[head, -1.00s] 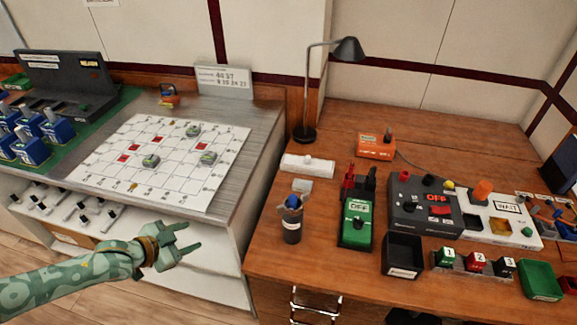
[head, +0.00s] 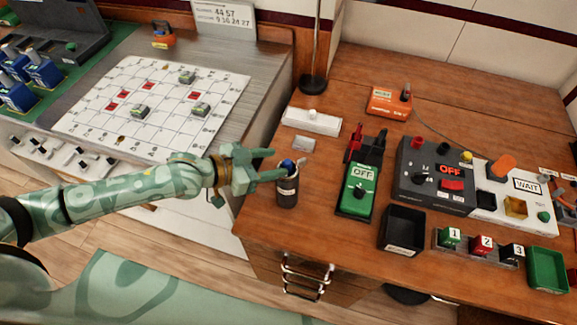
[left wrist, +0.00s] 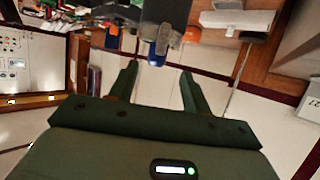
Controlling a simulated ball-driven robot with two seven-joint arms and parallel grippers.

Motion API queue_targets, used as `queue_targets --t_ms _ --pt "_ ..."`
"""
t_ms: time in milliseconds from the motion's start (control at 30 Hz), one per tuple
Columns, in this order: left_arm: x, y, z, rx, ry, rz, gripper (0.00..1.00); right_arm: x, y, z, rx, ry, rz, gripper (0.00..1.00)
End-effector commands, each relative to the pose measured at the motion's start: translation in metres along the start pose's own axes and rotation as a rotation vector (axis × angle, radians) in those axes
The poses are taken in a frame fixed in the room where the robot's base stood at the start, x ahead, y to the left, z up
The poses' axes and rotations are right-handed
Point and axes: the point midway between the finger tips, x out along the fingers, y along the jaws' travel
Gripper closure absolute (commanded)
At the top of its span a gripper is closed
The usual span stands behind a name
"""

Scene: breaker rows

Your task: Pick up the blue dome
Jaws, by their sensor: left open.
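A small blue item (head: 287,164) with a rounded end sticks up from a dark cup (head: 288,190) near the desk's left edge. It also shows in the left wrist view (left wrist: 157,52), ahead of the fingertips. I cannot tell for sure that it is the blue dome. My left gripper (head: 271,164) is open and empty, its two fingers pointing right at the cup's top. In the left wrist view, the fingers (left wrist: 157,78) stand apart with nothing between them. Whether a finger touches the cup is unclear. My right gripper is not in view.
Right of the cup are a green OFF box (head: 357,198), a black bin (head: 403,231) and a grey breaker panel (head: 430,180). A white strip (head: 312,121) lies behind it. A gap separates bench and desk.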

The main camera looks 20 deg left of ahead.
Motion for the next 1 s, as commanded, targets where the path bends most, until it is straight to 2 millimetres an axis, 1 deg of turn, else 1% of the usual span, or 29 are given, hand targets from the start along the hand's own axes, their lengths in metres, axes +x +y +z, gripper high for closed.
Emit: queue_targets --t_ms 33,167,267,400,500,733,767,800,867,900,933,1000 --pt "0.006 0.000 0.000 -0.001 0.001 0.000 0.52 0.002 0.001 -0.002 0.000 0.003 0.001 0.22" --pt "0.015 0.001 0.000 -0.001 0.001 0.001 0.52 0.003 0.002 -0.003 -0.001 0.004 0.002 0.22" --pt "0.029 0.003 0.000 -0.003 0.001 0.001 0.52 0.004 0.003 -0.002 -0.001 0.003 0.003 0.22" --pt "0.053 0.005 0.000 -0.002 0.001 0.000 0.52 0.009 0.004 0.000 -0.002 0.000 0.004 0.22" --pt "0.062 0.005 0.000 -0.001 0.001 0.000 0.52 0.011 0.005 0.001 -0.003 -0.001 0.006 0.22" --pt "0.064 0.005 -0.001 0.001 -0.001 -0.001 0.52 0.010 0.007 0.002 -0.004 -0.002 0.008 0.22" --pt "0.064 0.005 -0.001 0.001 -0.001 -0.001 0.54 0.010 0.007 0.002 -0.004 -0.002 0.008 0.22" --pt "0.064 0.005 -0.001 0.001 -0.001 -0.001 0.66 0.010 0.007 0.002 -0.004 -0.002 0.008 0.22" --pt "0.064 0.005 -0.001 0.001 -0.001 -0.001 0.82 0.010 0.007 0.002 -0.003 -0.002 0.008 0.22" --pt "0.064 0.005 -0.001 0.001 -0.001 -0.001 0.93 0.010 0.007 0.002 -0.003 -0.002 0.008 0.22" --pt "0.064 0.005 -0.001 0.001 -0.001 -0.001 1.00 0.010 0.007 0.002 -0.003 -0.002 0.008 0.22" --pt "0.064 0.005 -0.001 0.001 -0.001 -0.001 1.00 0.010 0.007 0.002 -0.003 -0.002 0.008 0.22"
